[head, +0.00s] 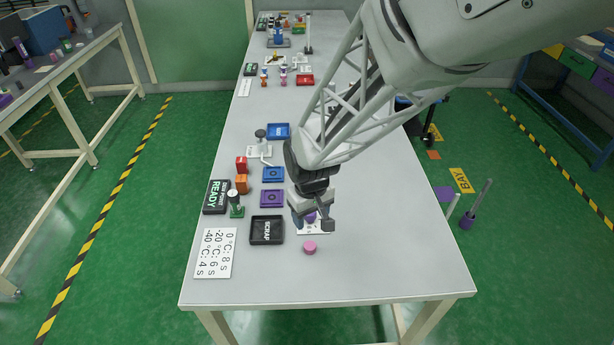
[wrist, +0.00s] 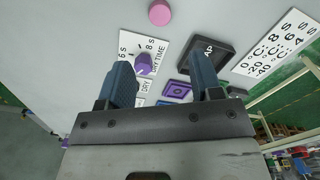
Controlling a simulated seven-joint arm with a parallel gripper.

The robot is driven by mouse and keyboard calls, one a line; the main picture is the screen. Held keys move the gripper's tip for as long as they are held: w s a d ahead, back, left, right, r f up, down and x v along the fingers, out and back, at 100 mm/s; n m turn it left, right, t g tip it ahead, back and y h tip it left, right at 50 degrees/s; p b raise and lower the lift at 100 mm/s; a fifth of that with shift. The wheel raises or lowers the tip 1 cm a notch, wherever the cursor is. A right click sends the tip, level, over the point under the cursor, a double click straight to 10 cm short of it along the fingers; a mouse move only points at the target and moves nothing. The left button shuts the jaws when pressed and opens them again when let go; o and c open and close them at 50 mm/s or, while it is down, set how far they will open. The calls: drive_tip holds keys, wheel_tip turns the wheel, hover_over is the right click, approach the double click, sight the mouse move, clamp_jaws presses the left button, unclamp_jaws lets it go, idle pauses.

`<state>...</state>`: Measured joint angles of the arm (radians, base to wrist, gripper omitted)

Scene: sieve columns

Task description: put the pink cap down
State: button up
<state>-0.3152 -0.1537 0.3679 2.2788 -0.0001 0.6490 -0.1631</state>
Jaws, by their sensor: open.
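The pink cap (head: 309,248) lies on the bare grey table near its front edge, just right of the black scrap tray (head: 266,241). The cap also shows at the top of the wrist view (wrist: 160,12), apart from my fingers. My gripper (head: 314,222) is open with nothing between its fingers. It hovers over the drying-time card and its purple knob, close behind the cap. In the wrist view the two blue fingers (wrist: 166,85) stand wide apart, with the purple knob (wrist: 145,63) beyond the left one.
A card with temperatures and times (head: 215,253) lies at the front left. A black READY block (head: 216,196), a purple tray (head: 272,198), a blue tray (head: 273,174) and orange and red blocks (head: 241,184) stand behind the scrap tray. The table's front right is clear.

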drive_tip(key=shift+r, duration=0.25)
idle(0.5)
drive_tip(key=s+d+r+m+t, duration=0.1)
drive_tip(key=s+d+r+m, duration=0.1)
drive_tip(key=s+d+r, duration=0.5)
drive_tip(key=s+d+r+m+t, duration=0.1)
drive_tip(key=s+d+r+m, duration=0.2)
drive_tip(key=s+d+r, duration=0.5)
wheel_tip(320, 180, up, 5)
drive_tip(key=shift+s+d+r+m+t, duration=0.1)
drive_tip(key=shift+s+d+m+t, duration=0.15)
drive_tip(key=shift+s, duration=0.5)
